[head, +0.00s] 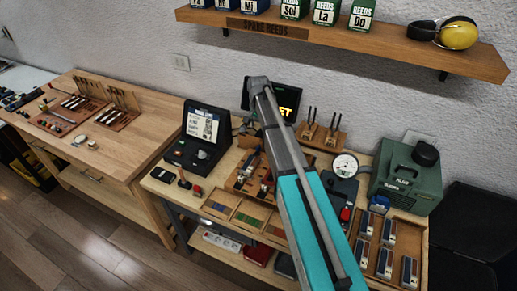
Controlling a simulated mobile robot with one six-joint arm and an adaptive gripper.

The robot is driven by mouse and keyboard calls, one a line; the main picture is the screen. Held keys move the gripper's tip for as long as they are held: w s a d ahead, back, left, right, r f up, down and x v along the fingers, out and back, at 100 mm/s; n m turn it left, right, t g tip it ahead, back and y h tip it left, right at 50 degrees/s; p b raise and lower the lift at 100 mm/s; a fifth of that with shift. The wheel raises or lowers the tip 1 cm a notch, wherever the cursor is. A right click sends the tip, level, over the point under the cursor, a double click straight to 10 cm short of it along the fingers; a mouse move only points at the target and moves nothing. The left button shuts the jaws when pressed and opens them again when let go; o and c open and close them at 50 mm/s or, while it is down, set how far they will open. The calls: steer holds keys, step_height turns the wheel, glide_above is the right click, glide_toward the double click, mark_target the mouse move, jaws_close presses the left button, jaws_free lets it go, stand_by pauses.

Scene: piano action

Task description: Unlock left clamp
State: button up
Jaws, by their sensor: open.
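A wooden fixture (233,183) sits on the right workbench, partly covered by my arm. Small metal parts with red on them (246,174) stand at its left side and may be the left clamp. They are too small to tell whether the clamp is locked. More metal and red parts (265,187) show just right of them, close to my arm. My teal and grey arm crosses the picture in front of the bench. My gripper cannot be made out and seems hidden behind the arm.
Divided trays (236,211) lie in front. A round gauge (345,165), a green machine (408,178) and a tray of blocks (407,226) stand to the right.

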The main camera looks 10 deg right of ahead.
mark_target(259, 147)
steer(key=shift+f+b, duration=5.4)
steer(key=shift+f, duration=0.3)
steer(key=shift+c, duration=0.3)
steer(key=shift+r, duration=0.1)
jaws_close()
steer(key=shift+s, duration=0.1)
